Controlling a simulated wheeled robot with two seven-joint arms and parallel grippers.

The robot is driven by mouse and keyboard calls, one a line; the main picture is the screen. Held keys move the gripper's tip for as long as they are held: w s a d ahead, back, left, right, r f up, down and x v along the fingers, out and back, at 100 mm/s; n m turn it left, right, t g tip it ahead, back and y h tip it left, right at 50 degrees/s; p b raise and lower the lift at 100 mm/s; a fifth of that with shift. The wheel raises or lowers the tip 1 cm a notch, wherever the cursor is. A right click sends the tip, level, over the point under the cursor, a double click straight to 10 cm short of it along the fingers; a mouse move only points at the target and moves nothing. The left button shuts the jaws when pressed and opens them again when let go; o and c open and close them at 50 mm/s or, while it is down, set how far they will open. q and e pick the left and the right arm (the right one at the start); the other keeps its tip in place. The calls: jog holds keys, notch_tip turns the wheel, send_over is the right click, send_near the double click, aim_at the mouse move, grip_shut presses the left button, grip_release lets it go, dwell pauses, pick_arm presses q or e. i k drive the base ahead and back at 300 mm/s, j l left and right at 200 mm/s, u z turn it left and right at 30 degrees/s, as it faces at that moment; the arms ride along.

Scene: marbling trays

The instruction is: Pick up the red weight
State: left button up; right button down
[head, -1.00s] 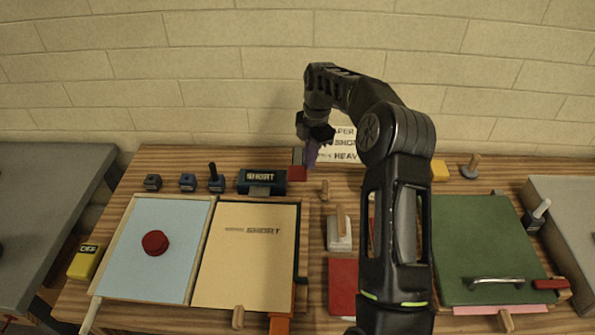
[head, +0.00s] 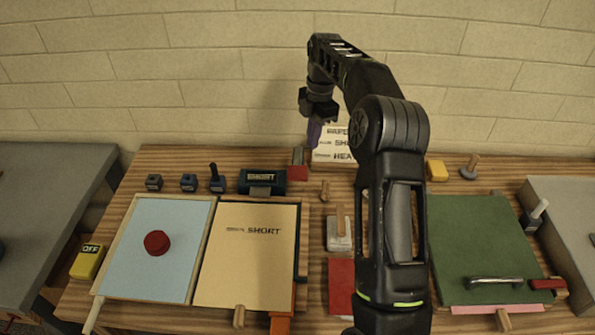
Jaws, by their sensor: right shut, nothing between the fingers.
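The red weight (head: 157,243) is a round red piece lying on the pale blue sheet of the left tray (head: 190,285). My right gripper (head: 313,140) is at the back of the table, in front of the white lettered card, with its fingers pointing down. It is shut and empty, well to the right of and behind the red weight. My left gripper is out of view.
A tan board (head: 247,270) marked SHORT lies right of the blue tray. A red block (head: 298,172) stands near my right gripper. A green board (head: 480,240) lies at right.

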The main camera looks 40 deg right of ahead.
aim_at(156, 243)
jog(key=k+j, duration=1.15)
jog(key=j, duration=0.3)
